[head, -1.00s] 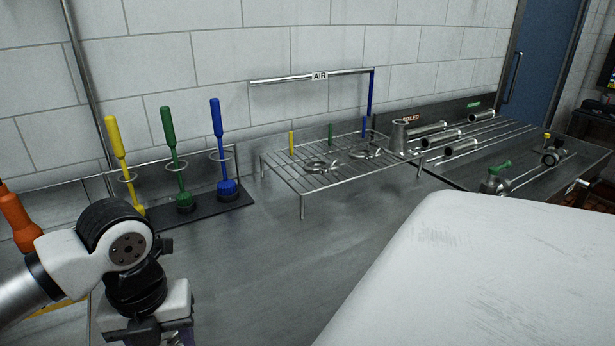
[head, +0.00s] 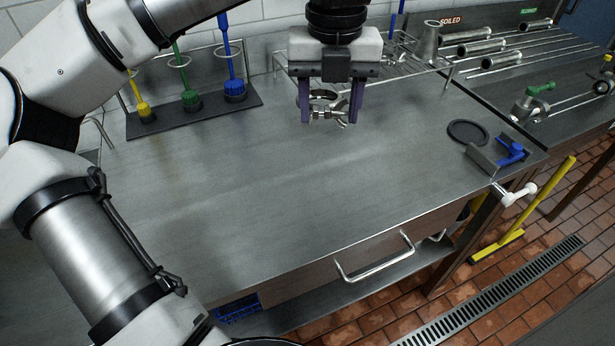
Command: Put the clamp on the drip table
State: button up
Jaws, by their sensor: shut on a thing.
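My gripper (head: 330,106) is at the top centre of the head view, shut on a small shiny metal clamp (head: 329,114). The clamp hangs between the two purple fingers, above the steel bench. The drip table, a raised wire rack on thin legs (head: 431,67), is behind my gripper near the wall. My gripper hides most of it; its right end and part of its left edge show. I cannot tell the exact height of the clamp or its distance from the rack.
Yellow, green and blue brushes (head: 190,98) stand in a holder at the left. Metal tubes (head: 475,47) and a conical metal fitting (head: 428,42) are at the right back. The bench middle (head: 260,190) is clear.

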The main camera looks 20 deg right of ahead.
aim_at(326, 203)
jog(key=shift+d+r, duration=0.25)
jog(key=shift+r, duration=0.25)
notch_tip(326, 203, down, 19)
jog(key=p, duration=0.3)
jog(key=shift+f, duration=0.2)
jog(key=shift+f, duration=0.2)
jog(key=o, duration=1)
jog(key=shift+r, duration=0.1)
jog(key=shift+r, duration=0.2)
notch_tip(326, 203, up, 12)
jog(key=shift+f+b, duration=0.1)
jog(key=shift+b, duration=0.75)
